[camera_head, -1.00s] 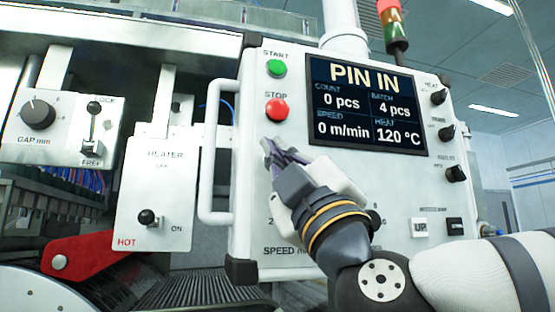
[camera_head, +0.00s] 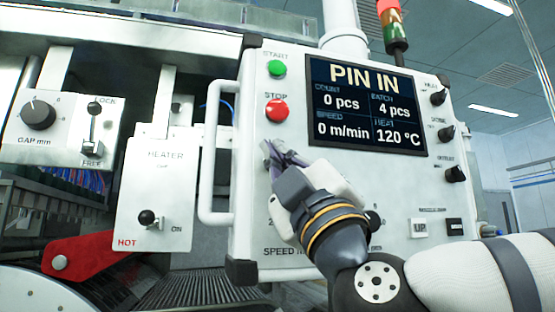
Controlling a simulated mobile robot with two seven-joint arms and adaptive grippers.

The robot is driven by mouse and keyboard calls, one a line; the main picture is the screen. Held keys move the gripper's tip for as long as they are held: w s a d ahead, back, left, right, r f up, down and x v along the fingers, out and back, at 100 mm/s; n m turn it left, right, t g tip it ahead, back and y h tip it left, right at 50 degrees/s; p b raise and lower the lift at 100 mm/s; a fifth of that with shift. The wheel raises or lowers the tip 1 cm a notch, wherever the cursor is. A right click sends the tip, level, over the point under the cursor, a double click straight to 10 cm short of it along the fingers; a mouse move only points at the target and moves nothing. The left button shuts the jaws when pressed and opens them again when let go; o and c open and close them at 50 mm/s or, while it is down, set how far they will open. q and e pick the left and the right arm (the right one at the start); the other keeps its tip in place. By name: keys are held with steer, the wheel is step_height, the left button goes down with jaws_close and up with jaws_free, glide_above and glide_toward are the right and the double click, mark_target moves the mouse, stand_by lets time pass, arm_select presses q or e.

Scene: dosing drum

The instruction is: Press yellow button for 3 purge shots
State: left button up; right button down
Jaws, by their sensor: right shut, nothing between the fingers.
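My right gripper (camera_head: 270,150) is shut and empty in front of the white control panel (camera_head: 245,120), just below the red STOP button (camera_head: 277,109). I cannot tell whether its tips touch the panel. The green START button (camera_head: 276,68) is above the STOP button. The screen (camera_head: 366,105) reads PIN IN, count 0 pcs, batch 4 pcs, speed 0 m/min, heat 120 °C. No yellow button shows; the gripper and my forearm hide part of the lower panel. My left gripper is not in view.
A white handle (camera_head: 205,160) stands out along the panel's left edge. Left of it are the heater switch (camera_head: 146,218), the GAP dial (camera_head: 38,114) and the LOCK/FREE lever (camera_head: 93,115). Several black knobs (camera_head: 446,133) line the panel's right side. A red arm (camera_head: 85,252) sits low left.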

steer(key=shift+w+r, duration=0.1)
steer(key=shift+w, duration=0.15)
steer(key=shift+w+a, duration=0.2)
steer(key=shift+w, duration=0.2)
stand_by(0.8)
steer(key=shift+s, duration=0.1)
steer(key=shift+s+d, duration=0.3)
steer(key=shift+s, duration=0.35)
steer(key=s, duration=0.1)
steer(key=s+d, duration=0.1)
steer(key=s, duration=0.2)
steer(key=shift+s+d, duration=0.25)
steer(key=shift+s, duration=0.15)
stand_by(0.4)
